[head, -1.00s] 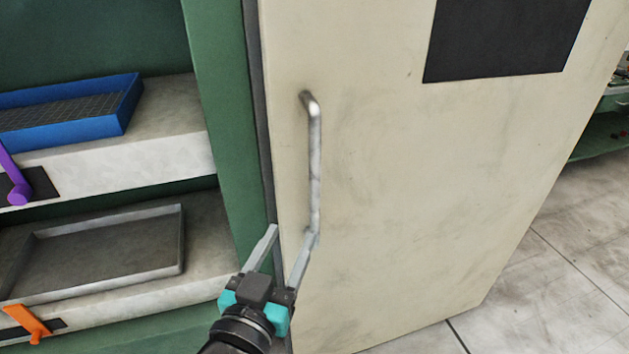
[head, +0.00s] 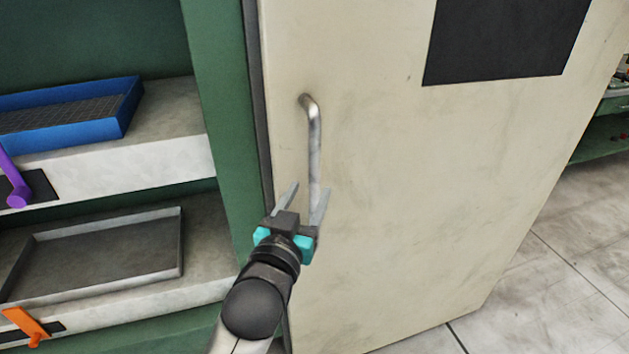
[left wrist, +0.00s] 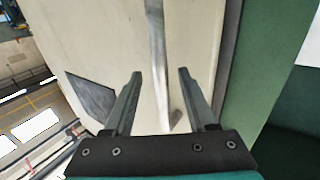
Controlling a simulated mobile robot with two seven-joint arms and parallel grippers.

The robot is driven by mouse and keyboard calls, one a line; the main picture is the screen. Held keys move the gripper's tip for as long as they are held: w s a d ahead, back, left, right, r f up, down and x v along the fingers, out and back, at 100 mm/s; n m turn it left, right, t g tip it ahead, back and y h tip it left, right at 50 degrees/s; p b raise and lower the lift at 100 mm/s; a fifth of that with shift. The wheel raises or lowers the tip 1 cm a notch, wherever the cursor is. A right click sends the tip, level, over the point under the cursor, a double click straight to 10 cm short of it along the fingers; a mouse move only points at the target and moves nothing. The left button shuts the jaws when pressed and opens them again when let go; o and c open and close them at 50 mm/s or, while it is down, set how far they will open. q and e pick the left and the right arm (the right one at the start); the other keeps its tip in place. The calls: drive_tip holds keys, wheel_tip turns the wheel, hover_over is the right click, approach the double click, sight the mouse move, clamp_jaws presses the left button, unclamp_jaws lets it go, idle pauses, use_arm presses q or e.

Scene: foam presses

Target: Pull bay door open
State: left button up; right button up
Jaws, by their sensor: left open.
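The bay door (head: 420,200) is a cream panel that fills the middle and right of the head view. A silver bar handle (head: 314,140) stands upright near its left edge. My left gripper (head: 305,195) is open at the lower part of the handle, with its fingers to either side of the bar in the picture. In the left wrist view the handle (left wrist: 158,60) runs between the two open fingers (left wrist: 160,85) and is not gripped. The gripper hides the handle's lower end in the head view. My right gripper is not in view.
At the left, a green frame (head: 222,120) borders shelves with a blue tray (head: 115,125) and a grey tray (head: 110,285). A purple lever (head: 15,185) and an orange lever (head: 25,325) stick out at the shelf fronts. Tiled floor (head: 570,250) is clear at the right.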

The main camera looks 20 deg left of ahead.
sight(313, 185)
use_arm(q)
drive_tip(key=shift+w, duration=2.3)
clamp_jaws()
